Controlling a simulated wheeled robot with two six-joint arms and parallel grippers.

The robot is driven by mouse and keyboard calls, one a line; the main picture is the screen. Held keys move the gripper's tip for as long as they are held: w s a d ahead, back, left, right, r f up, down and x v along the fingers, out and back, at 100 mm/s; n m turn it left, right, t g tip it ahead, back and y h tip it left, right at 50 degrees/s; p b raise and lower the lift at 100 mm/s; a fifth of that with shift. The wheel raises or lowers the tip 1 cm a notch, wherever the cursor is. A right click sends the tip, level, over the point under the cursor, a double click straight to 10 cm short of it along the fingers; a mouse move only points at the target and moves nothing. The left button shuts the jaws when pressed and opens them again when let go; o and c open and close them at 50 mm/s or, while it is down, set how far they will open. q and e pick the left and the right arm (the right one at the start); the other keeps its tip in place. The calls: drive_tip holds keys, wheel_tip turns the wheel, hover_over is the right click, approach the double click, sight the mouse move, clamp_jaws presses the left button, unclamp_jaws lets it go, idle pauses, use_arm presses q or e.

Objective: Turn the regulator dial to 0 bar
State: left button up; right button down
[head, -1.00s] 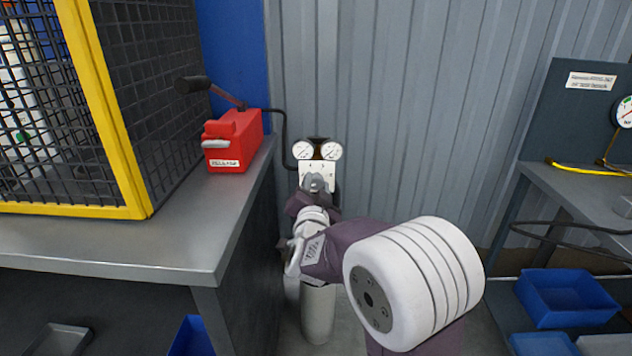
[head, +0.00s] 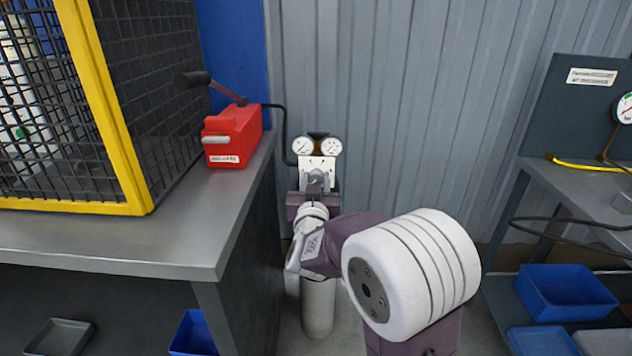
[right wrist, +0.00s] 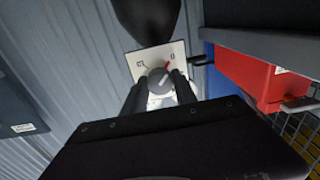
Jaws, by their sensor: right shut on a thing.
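The regulator dial (right wrist: 159,80) is a grey round knob with a pale pointer line, set on a white plate (right wrist: 136,60) with small dark marks and one red mark. The marks are too small to read surely. My right gripper (right wrist: 158,86) is shut on the dial, one dark finger on each side. In the head view, my right gripper (head: 316,184) is at the white plate (head: 317,166), below two round gauges (head: 302,147), and hides part of the dial. The regulator sits above a pale cylinder (head: 318,308). My left gripper is not in view.
A grey bench (head: 190,240) with a red hand-levered box (head: 231,138) and a yellow-framed mesh cage (head: 118,110) stands close on the left. A corrugated wall (head: 420,110) is behind. On the right are another bench and blue bins (head: 565,292).

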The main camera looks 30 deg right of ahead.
idle(0.4)
drive_tip(key=c, duration=1)
unclamp_jaws()
drive_tip(key=b+v, duration=0.5)
drive_tip(key=v, duration=0.4)
drive_tip(key=shift+a, duration=0.1)
